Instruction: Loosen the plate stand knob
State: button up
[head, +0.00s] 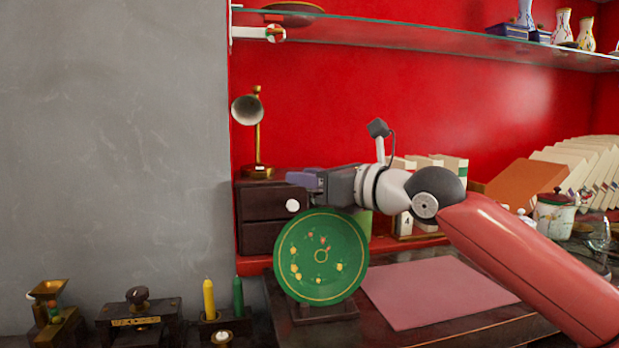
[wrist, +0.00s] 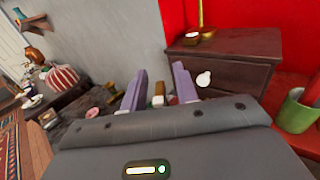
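A round green plate (head: 299,249) with a floral pattern stands upright on a dark plate stand (head: 325,311) in the head view. I cannot make out the stand's knob in that view. My gripper (head: 301,179) is above the plate's upper left, in front of the small drawer cabinet. In the wrist view its two purple fingers (wrist: 159,80) are apart, with nothing held between them. A small brown and white item (wrist: 158,93) shows beyond and between the fingers; I cannot tell what it is.
A dark drawer cabinet (head: 265,201) with a white drawer knob (head: 292,205) stands behind the plate, with a brass lamp (head: 257,130) on top. A pink mat (head: 435,292) lies to the right. A yellow candle (head: 208,299) and a green candle (head: 238,297) stand at lower left.

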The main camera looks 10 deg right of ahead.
jog(key=v, duration=0.8)
jog(key=shift+b, duration=0.35)
